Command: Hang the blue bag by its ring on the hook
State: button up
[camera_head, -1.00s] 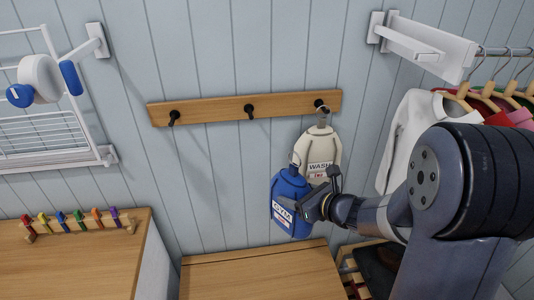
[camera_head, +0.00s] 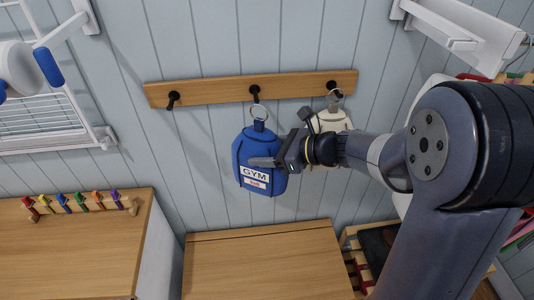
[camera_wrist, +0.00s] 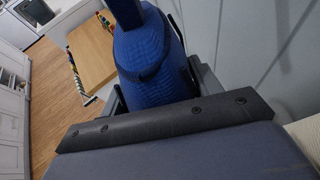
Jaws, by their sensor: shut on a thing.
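The blue bag (camera_head: 242,155), labelled GYM, hangs upright below the middle hook (camera_head: 254,90) on the wooden rail. Its metal ring (camera_head: 259,111) stands at its top, right at the lower end of that hook; I cannot tell whether it is around the hook or only in front of it. My gripper (camera_head: 268,161) is shut on the bag's body from the right side. In the wrist view the blue bag (camera_wrist: 145,60) fills the space between the fingers (camera_wrist: 195,75).
The wooden rail (camera_head: 210,92) also has a free left hook (camera_head: 173,98). A cream bag (camera_head: 332,121) hangs on the right hook, partly behind my arm. A wooden top (camera_head: 265,265) lies below, and a white drying rack (camera_head: 40,120) is at left.

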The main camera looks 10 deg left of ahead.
jog(key=w+a+f, duration=0.1)
jog(key=w+a, duration=0.1)
jog(key=w, duration=0.5)
jog(key=shift+w+f, duration=0.2)
jog(key=shift+f, duration=0.1)
dwell(0.5)
dwell(0.6)
jog(key=o, duration=1.4)
jog(key=shift+d+f, duration=0.1)
jog(key=b+v, duration=0.1)
jog(key=v, duration=0.9)
jog(key=shift+d+r, duration=0.25)
jog(key=shift+d, duration=0.05)
